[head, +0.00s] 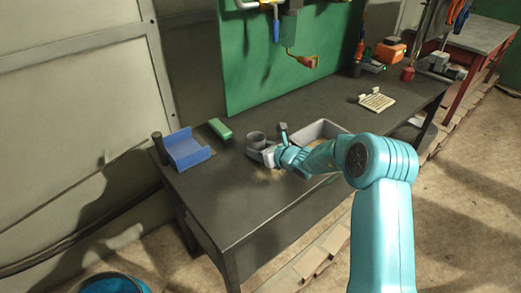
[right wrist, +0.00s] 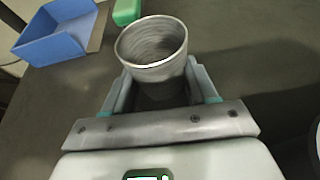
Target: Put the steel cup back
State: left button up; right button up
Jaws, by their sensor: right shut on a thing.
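The steel cup (right wrist: 152,48) is a grey, open-topped cylinder, seen from above in the right wrist view, and it looks empty inside. It also shows in the head view (head: 256,139), above the dark workbench. My right gripper (right wrist: 160,88) is shut on the cup, with one finger on each side of it. In the head view my right gripper (head: 264,154) reaches in from the right at the middle of the bench. I cannot tell whether the cup's base touches the bench top. My left gripper is not in either view.
A blue open holder (head: 187,150) and a green block (head: 220,128) lie left of the cup. A grey tray (head: 322,129) is close to its right. A pale slatted piece (head: 377,101) lies farther right. The bench (head: 230,205) is clear in front.

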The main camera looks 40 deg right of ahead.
jog(key=o, duration=1.4)
jog(key=shift+f, duration=0.1)
jog(key=shift+c, duration=0.2)
jog(key=shift+r, duration=0.2)
jog(key=shift+s+d, duration=0.1)
jog(key=shift+s, duration=0.2)
jog(key=b+v, duration=0.1)
jog(key=v, duration=0.9)
jog(key=shift+r, duration=0.15)
jog(key=shift+s+r, duration=0.25)
jog(key=shift+s, duration=0.4)
jog(key=shift+w, duration=0.1)
jog(key=shift+f, duration=0.1)
